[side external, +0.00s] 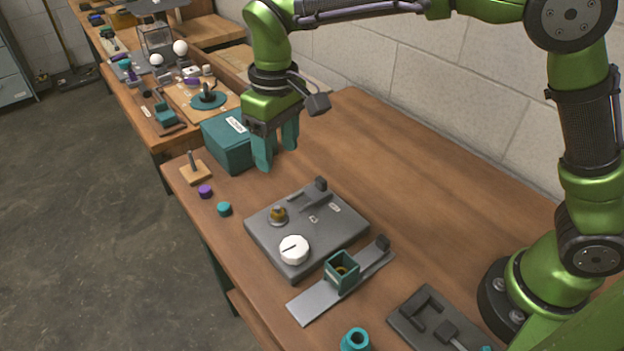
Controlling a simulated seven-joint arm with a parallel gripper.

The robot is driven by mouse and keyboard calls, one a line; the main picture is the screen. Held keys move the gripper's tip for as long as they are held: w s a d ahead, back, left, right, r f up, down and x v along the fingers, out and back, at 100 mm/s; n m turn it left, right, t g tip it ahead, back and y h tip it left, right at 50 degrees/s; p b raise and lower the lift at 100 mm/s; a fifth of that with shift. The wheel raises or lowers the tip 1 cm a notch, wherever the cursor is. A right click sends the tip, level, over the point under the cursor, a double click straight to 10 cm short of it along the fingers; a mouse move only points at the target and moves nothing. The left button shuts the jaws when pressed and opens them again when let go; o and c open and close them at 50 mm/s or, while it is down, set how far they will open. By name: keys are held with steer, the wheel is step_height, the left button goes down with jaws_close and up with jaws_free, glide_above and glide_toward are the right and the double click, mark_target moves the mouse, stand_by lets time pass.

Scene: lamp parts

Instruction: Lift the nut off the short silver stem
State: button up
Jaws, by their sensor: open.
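A short grey-silver stem (191,159) stands upright on a small wooden block (196,174) near the table's left edge. I cannot make out a nut on it at this size. A small purple round piece (205,191) and a small teal round piece (224,209) sit on the table in front of the block; either may be a nut. My gripper (277,152) is open, with teal fingers pointing down and nothing visible between them. It is above the table, to the right of the stem and clear of it, beside the teal box.
The teal box (226,143) stands behind the wooden block. A grey plate (330,236) with a white dial (294,250) and a brass fitting (278,215) lies in front. A teal square holder (342,272) sits on a metal strip. The table's right rear is clear.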

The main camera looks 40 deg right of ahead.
mark_target(278, 208)
steer(key=f, duration=1.5)
steer(key=shift+w+a, duration=0.2)
steer(key=shift+w, duration=0.2)
steer(key=shift+c, duration=0.3)
jaws_close()
steer(key=shift+r, duration=0.95)
steer(key=shift+r, duration=1.4)
